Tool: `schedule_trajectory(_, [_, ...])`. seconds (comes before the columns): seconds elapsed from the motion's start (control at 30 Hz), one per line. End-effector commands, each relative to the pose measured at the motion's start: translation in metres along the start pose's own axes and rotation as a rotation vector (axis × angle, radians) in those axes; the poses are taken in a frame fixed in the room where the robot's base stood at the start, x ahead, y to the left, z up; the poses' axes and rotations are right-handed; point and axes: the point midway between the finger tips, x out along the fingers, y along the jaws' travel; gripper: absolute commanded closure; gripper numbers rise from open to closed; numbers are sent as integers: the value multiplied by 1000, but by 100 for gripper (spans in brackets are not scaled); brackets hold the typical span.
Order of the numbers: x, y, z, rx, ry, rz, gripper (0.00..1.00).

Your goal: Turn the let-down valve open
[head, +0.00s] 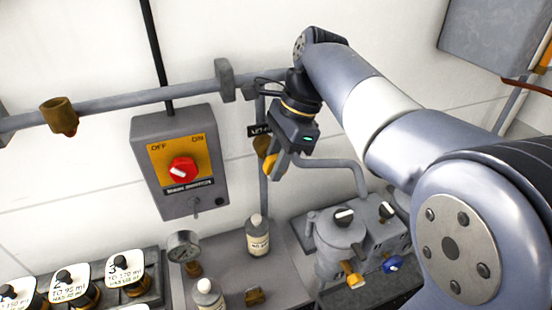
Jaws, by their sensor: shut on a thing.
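The let-down valve has a brass-coloured body (261,144) on a thin vertical pipe, beside a dark label (259,130) that is partly covered by my gripper. Its yellow handle (269,164) hangs below and to the right of the body, tilted. My gripper (277,167) comes down from the upper right and is shut on the yellow handle. The fingers hide part of the handle, so its exact angle is hard to tell.
A grey switch box (179,198) with a red knob (183,169) is left of the valve. Labelled jars (126,268) stand at lower left.

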Motion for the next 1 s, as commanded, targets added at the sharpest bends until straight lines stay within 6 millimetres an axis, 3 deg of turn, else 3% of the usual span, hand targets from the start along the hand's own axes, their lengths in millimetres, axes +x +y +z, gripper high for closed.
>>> schedule_trajectory(1.0, [8,-1,7,-5,769,0,99])
